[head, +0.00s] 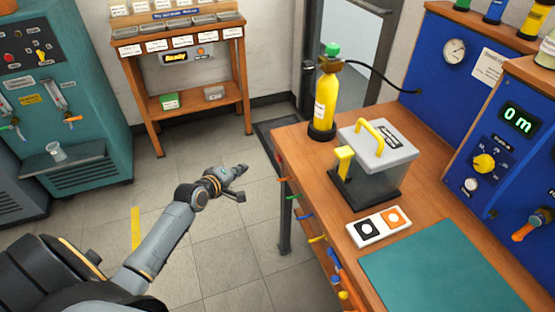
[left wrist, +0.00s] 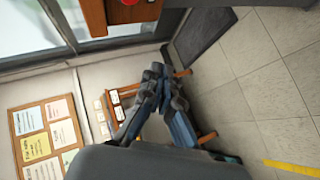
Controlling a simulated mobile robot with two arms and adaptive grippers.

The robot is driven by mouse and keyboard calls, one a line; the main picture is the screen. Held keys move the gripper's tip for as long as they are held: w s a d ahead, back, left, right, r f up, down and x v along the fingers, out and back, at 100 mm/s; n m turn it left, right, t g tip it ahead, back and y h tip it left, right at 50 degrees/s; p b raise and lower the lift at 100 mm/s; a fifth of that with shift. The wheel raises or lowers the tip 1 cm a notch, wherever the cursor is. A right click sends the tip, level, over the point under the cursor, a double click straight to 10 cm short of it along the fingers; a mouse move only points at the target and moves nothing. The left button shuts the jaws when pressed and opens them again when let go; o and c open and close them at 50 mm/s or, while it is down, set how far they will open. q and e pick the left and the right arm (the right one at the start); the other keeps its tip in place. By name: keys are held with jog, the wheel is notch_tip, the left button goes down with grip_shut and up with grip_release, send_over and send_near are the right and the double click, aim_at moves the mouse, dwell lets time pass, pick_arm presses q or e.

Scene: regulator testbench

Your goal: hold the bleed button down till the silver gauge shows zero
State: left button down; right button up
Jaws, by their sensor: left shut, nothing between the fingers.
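A round white-faced gauge with a silver rim (head: 454,52) is on the blue back panel at the upper right of the head view; its reading is too small to tell. A smaller round silver fitting (head: 470,184) sits on the right panel below a yellow knob; I cannot tell if it is the bleed button. My left gripper (head: 238,178) is shut and empty, over the floor left of the bench and well apart from the panels. Its fingers (left wrist: 158,88) also show close together in the left wrist view. My right gripper is not in view.
The wooden bench (head: 430,205) holds a yellow cylinder (head: 326,97), a grey-lidded clear box (head: 376,155), a plate with a black and an orange button (head: 379,227), and a green mat (head: 440,272). A display (head: 518,119) reads "0 m". Floor beneath my left arm is clear.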

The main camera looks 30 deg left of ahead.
aim_at(279, 159)
pick_arm(q)
jog(key=w+d, duration=0.5)
jog(key=w, duration=0.1)
jog(key=shift+w+d, duration=0.2)
jog(key=shift+d, duration=0.1)
dwell(1.4)
jog(key=shift+w+d, duration=0.25)
jog(key=shift+w, duration=0.1)
jog(key=shift+w+d+p, duration=0.35)
dwell(5.0)
